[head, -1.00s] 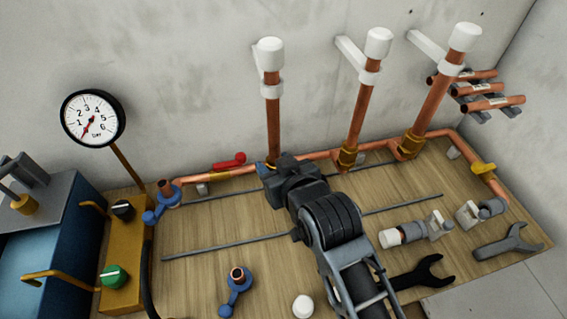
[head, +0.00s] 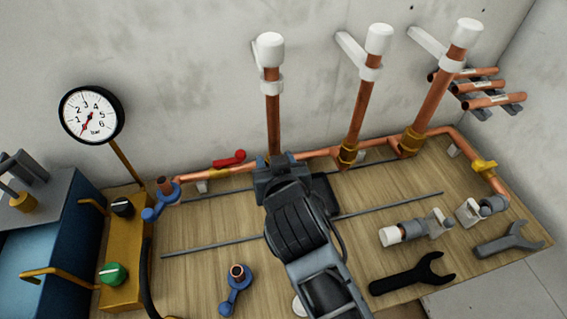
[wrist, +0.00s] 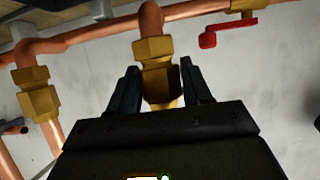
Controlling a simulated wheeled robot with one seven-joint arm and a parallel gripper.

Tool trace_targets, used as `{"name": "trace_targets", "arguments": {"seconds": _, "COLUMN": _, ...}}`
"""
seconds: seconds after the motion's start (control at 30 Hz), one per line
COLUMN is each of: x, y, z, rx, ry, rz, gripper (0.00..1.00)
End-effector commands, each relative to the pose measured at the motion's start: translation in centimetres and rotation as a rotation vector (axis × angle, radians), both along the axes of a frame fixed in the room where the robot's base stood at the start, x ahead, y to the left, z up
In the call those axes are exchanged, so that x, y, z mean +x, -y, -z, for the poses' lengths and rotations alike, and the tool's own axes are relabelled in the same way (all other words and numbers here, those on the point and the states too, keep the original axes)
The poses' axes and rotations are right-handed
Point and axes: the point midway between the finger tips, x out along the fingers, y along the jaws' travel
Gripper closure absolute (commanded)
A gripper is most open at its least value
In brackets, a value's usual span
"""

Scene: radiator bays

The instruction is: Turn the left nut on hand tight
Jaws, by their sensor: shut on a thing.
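The left copper pipe (head: 273,120) rises at the back of the board with a white cap (head: 268,48). My gripper (head: 273,166) is at the foot of this pipe and hides the left nut in the head view. In the wrist view, the brass left nut (wrist: 158,84) sits between the two dark fingers of my gripper (wrist: 160,68). The fingers are shut on it, one on each side. How far the nut is turned cannot be seen. The middle nut (head: 347,156) and right nut (head: 412,141) are clear of my gripper.
A red lever (head: 230,160) is close to the left of my gripper. The gauge (head: 91,114), a blue valve (head: 237,280) and black wrench (head: 412,275) stand apart. Wall brackets and the horizontal copper pipe (head: 320,154) bound the back.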

Motion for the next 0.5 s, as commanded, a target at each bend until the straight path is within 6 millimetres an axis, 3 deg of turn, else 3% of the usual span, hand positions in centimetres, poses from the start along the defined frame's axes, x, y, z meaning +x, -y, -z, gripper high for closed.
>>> {"name": "trace_targets", "arguments": {"seconds": 0.5, "x": 0.02, "y": -0.04, "z": 0.22, "rx": -0.001, "ry": -0.001, "rz": 0.077, "gripper": 0.68}}
